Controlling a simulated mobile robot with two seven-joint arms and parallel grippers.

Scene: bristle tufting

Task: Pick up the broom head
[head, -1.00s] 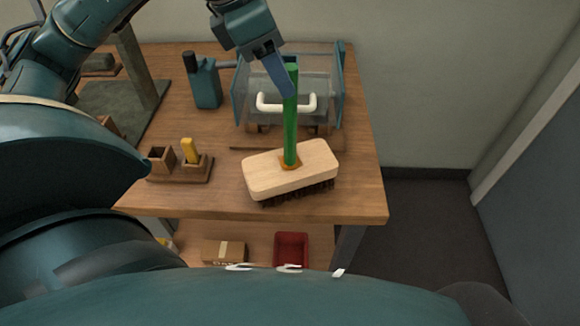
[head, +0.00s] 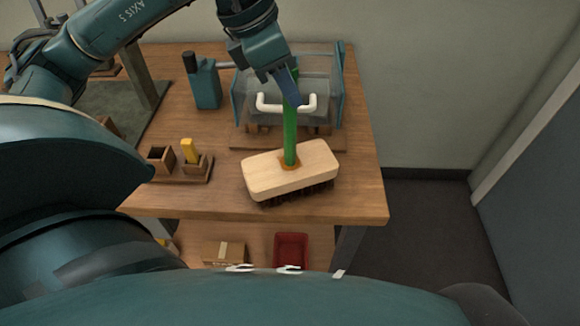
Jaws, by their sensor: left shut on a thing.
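The broom head (head: 265,179) is a pale wooden block with dark bristles underneath, at the front right of the workbench. A green upright handle (head: 290,140) stands in an orange-brown collar at the middle of its top. My left gripper (head: 289,92) comes down from above and is shut on the upper part of the green handle. Its fingers hide part of the handle. The bristles are at the bench top; I cannot tell whether they touch it. My right gripper is not in view.
Behind the broom head is a clear-walled guard (head: 340,85) with a white handle (head: 286,108). A teal bottle (head: 206,85) stands to its left. A wooden holder (head: 180,170) with a yellow piece (head: 191,150) is left of the broom head. A red bin (head: 291,250) sits below.

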